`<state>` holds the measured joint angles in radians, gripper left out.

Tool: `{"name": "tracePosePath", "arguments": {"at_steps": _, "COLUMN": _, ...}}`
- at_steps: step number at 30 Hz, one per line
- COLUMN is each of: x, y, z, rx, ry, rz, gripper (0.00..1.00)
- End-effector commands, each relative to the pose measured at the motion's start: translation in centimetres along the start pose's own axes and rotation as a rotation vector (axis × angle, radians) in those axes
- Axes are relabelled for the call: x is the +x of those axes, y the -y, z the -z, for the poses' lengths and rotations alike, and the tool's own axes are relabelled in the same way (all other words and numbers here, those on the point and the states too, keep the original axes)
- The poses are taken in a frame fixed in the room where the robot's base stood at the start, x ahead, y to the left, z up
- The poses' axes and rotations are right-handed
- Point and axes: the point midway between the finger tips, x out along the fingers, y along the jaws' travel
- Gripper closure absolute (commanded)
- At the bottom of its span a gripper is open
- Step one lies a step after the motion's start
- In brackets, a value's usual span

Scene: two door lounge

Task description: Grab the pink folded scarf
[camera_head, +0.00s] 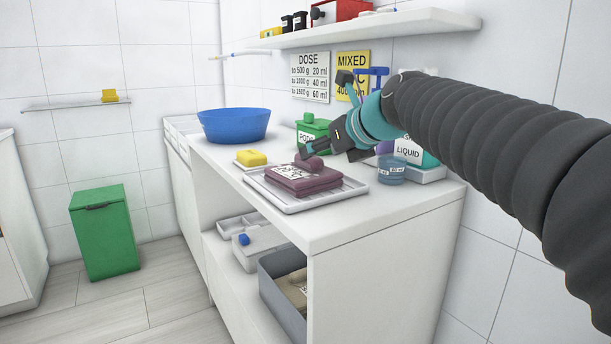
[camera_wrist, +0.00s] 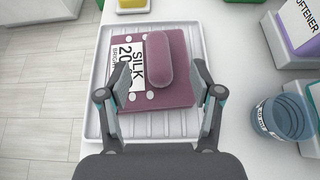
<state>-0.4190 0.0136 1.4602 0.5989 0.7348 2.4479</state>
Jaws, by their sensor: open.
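The pink folded scarf (camera_head: 303,180) is a mauve-pink folded cloth lying on a white ribbed tray (camera_head: 350,185) on the counter. In the wrist view the scarf (camera_wrist: 183,97) has a white label reading SILK and a rounded roll (camera_wrist: 172,57) of the same colour on top. My gripper (camera_head: 305,152) is above the scarf at the end of my arm. In the wrist view my gripper (camera_wrist: 165,82) is open, its two fingers spread on either side of the lower part of the roll and label. I cannot tell whether the fingers touch the cloth.
A yellow block (camera_head: 252,158) and a blue basin (camera_head: 233,125) stand left of the tray. A blue measuring cup (camera_head: 391,170) and a liquid bottle (camera_head: 410,150) stand to the right. A grey bin (camera_head: 278,290) sits on the lower shelf.

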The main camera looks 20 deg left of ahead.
Motion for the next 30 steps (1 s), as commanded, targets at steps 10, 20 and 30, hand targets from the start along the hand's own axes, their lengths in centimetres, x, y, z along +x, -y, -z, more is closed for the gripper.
{"name": "tracePosePath", "arguments": {"at_steps": 10, "x": 4.3, "y": -0.2, "z": -0.2, "rx": 0.0, "ry": 0.0, "rz": 0.0, "gripper": 0.35}}
{"name": "tracePosePath", "arguments": {"at_steps": 20, "x": 4.3, "y": -0.2, "z": -0.2, "rx": 0.0, "ry": 0.0, "rz": 0.0, "gripper": 0.65}}
{"name": "tracePosePath", "arguments": {"at_steps": 30, "x": 4.3, "y": -0.2, "z": -0.2, "rx": 0.0, "ry": 0.0, "rz": 0.0, "gripper": 1.0}}
